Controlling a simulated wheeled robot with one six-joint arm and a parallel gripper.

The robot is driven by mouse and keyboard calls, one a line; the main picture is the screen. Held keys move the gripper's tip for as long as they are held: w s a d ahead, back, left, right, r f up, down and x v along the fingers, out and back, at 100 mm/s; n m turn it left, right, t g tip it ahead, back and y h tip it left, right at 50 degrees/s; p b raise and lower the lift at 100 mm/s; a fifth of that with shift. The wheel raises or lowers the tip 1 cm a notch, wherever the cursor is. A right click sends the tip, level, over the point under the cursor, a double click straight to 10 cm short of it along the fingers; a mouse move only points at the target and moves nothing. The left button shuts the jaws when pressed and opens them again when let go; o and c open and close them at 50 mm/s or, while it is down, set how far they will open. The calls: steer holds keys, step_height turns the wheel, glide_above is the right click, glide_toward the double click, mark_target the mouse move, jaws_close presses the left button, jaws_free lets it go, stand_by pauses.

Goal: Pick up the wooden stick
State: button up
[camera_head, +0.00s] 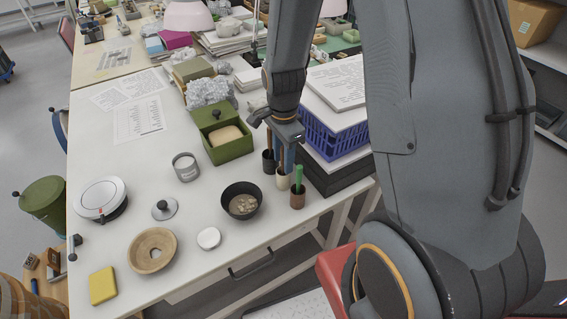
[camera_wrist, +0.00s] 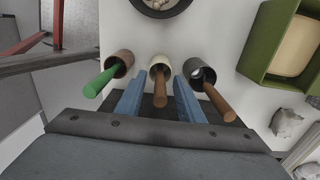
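A brown wooden stick (camera_wrist: 160,92) stands in a cream cup (camera_wrist: 158,62) in the middle of a row of three cups. In the head view the cream cup (camera_head: 283,180) is near the table's right edge. My gripper (camera_wrist: 160,97) is open, with one blue finger on each side of this stick and visible gaps between. A second brown stick (camera_wrist: 216,100) leans in a dark cup (camera_wrist: 201,74), outside the fingers. A green stick (camera_wrist: 101,80) leans in a reddish-brown cup (camera_wrist: 121,63) on the other side. In the head view my gripper (camera_head: 284,158) partly hides the brown sticks.
A black bowl (camera_head: 241,201) with sherds stands left of the cups. A green box (camera_head: 222,138) is behind them, and a blue crate (camera_head: 335,139) stands close on the right.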

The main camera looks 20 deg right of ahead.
steer(key=shift+c, duration=0.5)
jaws_close()
steer(key=shift+r, duration=0.1)
steer(key=shift+r+b, duration=0.9)
steer(key=shift+r, duration=4)
